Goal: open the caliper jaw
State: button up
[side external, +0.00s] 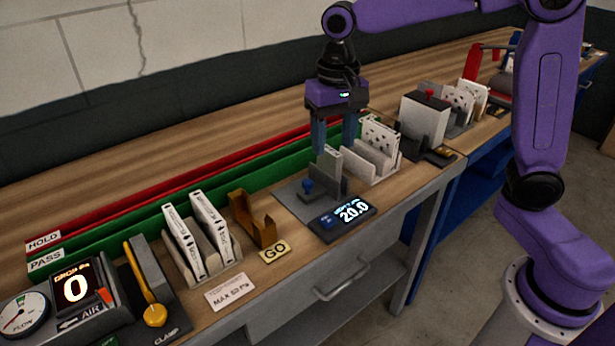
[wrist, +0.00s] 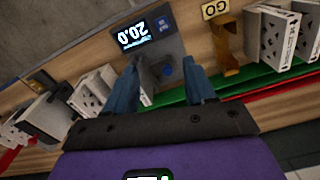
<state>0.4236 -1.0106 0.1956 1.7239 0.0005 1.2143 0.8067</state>
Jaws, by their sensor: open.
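The caliper is a grey plate (side external: 296,203) with upright grey jaw blocks, a blue knob (side external: 308,186) and a display (side external: 345,214) reading 20.0. In the wrist view the display (wrist: 133,35) appears upside down, and the blue knob (wrist: 167,70) shows between my fingers. A pale flat piece (side external: 329,163) stands at the caliper's jaws, partly hidden; I cannot tell whether it is clamped. My gripper (side external: 334,148) is open and points down over the jaw area, with its blue fingers apart. I see nothing gripped between them.
A grey rack (side external: 375,168) with white filters stands close right of the caliper. A brown bracket (side external: 255,220), a GO label (side external: 274,250) and another filter rack (side external: 212,260) stand to the left. Green (side external: 150,207) and red (side external: 160,190) rails run behind.

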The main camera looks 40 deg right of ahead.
aim_at(308, 181)
jog(key=w+d+m, duration=0.2)
jog(key=w+m, duration=0.4)
jog(key=w, duration=0.4)
notch_tip(308, 181, down, 17)
jog(key=shift+r, duration=0.15)
